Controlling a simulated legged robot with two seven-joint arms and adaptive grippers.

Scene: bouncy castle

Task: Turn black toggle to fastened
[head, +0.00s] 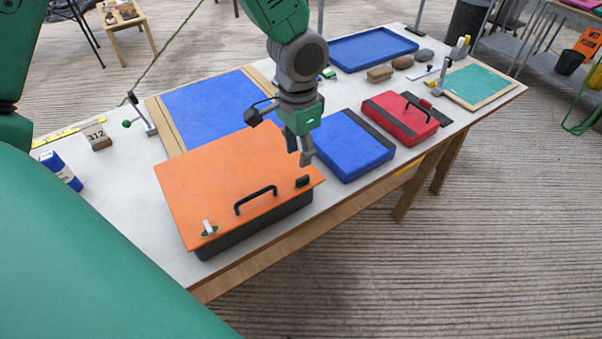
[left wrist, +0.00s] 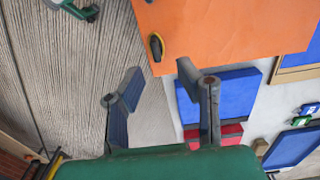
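The black toggle (head: 303,181) sits near the right front corner of the orange lid (head: 225,175) of a dark case. In the left wrist view the toggle (left wrist: 156,46) is near the lid's edge, with a yellowish patch around it. My left gripper (head: 299,157) is above and just behind the toggle in the head view, apart from it. Its two fingers (left wrist: 160,88) are spread and empty. A pale toggle (head: 208,228) stands at the lid's left front corner, and a black handle (head: 256,200) lies between the two. My right gripper is not in view.
A blue case (head: 350,146) lies close right of the orange lid, with a red case (head: 401,118) beyond it. A blue panel (head: 212,108) lies behind the lid. The table's front edge runs close before the orange case, with open floor (head: 430,260) beyond.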

